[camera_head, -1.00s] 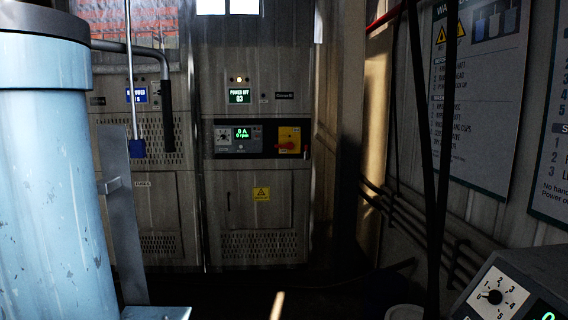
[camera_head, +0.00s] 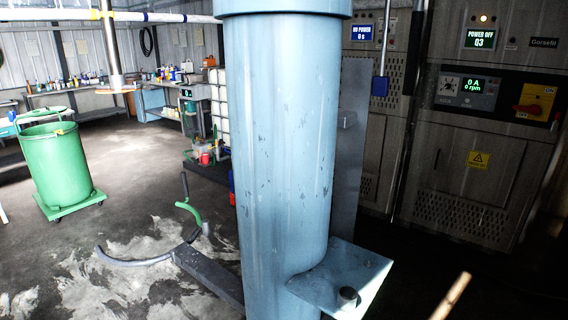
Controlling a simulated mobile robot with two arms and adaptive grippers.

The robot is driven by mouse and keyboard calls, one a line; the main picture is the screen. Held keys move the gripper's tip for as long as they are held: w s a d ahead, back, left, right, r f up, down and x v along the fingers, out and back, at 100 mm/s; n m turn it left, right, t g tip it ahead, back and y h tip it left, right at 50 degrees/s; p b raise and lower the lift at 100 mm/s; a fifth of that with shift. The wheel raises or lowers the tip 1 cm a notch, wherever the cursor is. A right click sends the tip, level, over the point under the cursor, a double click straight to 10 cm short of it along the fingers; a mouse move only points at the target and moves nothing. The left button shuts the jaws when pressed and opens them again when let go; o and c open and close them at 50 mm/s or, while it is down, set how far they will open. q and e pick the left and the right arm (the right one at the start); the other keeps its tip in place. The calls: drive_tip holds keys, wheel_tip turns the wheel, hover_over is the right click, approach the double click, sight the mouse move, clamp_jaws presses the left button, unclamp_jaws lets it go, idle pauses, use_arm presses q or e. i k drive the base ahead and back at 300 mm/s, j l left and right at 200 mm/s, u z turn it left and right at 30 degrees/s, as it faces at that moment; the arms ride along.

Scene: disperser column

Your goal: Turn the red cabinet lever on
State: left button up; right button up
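The red cabinet lever (camera_head: 530,109) sits on a yellow plate (camera_head: 538,98) at the right of the cabinet's black control panel (camera_head: 455,92). The lever lies roughly sideways, and an ON mark shows at the plate's upper right. The grey cabinet (camera_head: 464,155) stands at the right. Neither of my grippers shows in the head view.
A thick light-blue column (camera_head: 280,150) with a bracket plate (camera_head: 345,275) fills the middle, left of the cabinet. A green wheeled bin (camera_head: 60,165) stands at the left, and workbenches (camera_head: 85,110) line the back. A curved-arm floor frame (camera_head: 195,255) lies near the column's foot. Dark floor (camera_head: 420,265) lies before the cabinet.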

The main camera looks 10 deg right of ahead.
sight(534, 109)
drive_tip(key=l+u, duration=0.1)
drive_tip(key=u, duration=0.3)
drive_tip(key=i+l+u, duration=0.1)
drive_tip(key=u, duration=0.25)
drive_tip(key=l+u, duration=0.1)
drive_tip(key=u, duration=0.3)
drive_tip(key=l+u, duration=0.1)
drive_tip(key=l, duration=1.25)
drive_tip(key=l+u, duration=0.15)
drive_tip(key=l, duration=0.55)
drive_tip(key=l+u, duration=0.2)
drive_tip(key=l, duration=0.55)
drive_tip(key=l+u, duration=0.15)
drive_tip(key=l, duration=0.55)
drive_tip(key=k+l+u, duration=0.2)
drive_tip(key=l, duration=0.5)
drive_tip(key=l+z, duration=0.15)
drive_tip(key=l, duration=0.2)
drive_tip(key=i+l+z, duration=0.1)
drive_tip(key=l, duration=0.3)
drive_tip(key=i+l+z, duration=0.15)
drive_tip(key=l, duration=0.2)
drive_tip(key=l+z, duration=0.15)
drive_tip(key=l, duration=0.2)
drive_tip(key=i+l+z, duration=0.1)
drive_tip(key=i+l, duration=0.1)
drive_tip(key=l, duration=0.1)
